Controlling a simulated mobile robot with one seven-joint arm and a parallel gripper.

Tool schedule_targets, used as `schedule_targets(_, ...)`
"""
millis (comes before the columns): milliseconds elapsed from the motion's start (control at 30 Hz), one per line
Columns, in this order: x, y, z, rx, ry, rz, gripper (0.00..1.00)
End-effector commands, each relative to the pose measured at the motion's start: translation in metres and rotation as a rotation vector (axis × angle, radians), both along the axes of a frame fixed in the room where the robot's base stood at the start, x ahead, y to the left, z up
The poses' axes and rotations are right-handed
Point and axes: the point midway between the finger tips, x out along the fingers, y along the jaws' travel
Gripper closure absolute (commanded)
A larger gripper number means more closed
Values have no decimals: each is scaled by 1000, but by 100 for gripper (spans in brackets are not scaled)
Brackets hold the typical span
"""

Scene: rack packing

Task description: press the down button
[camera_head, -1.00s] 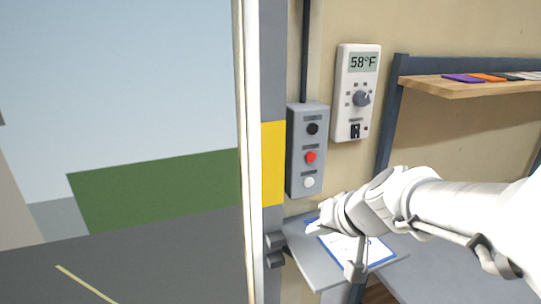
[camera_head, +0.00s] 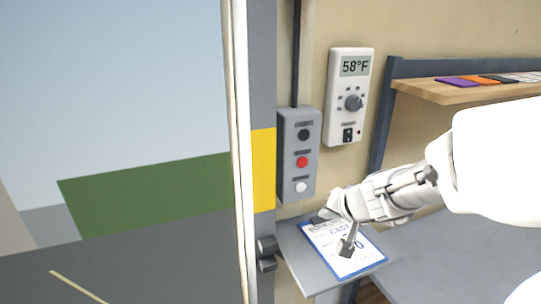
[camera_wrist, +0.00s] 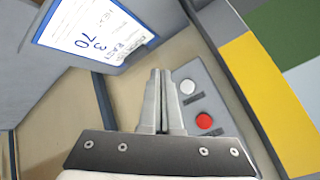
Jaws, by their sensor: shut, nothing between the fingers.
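A grey control box (camera_head: 298,155) is mounted on the wall beside the doorway. It has a black button (camera_head: 303,135) on top, a red button (camera_head: 302,162) in the middle and a white button (camera_head: 301,187) at the bottom. The small labels are too small to read. My gripper (camera_head: 325,213) is shut and empty, just below and right of the box. In the wrist view, my shut fingers (camera_wrist: 158,74) point past the white button (camera_wrist: 187,86), apart in the picture. The red button (camera_wrist: 204,121) shows there too; the black one is out of that view.
A clipboard (camera_head: 343,250) lies on a small grey shelf (camera_head: 310,275) below my gripper. A thermostat (camera_head: 348,95) hangs right of the box, with a wooden shelf (camera_head: 450,97) farther right. A yellow-banded door post (camera_head: 263,170) and open doorway are at the left.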

Motion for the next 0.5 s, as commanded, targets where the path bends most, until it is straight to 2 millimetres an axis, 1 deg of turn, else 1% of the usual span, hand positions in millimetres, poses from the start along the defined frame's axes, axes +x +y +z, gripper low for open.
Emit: schedule_targets(500, 63, 21, 1, 0, 2, 3, 100)
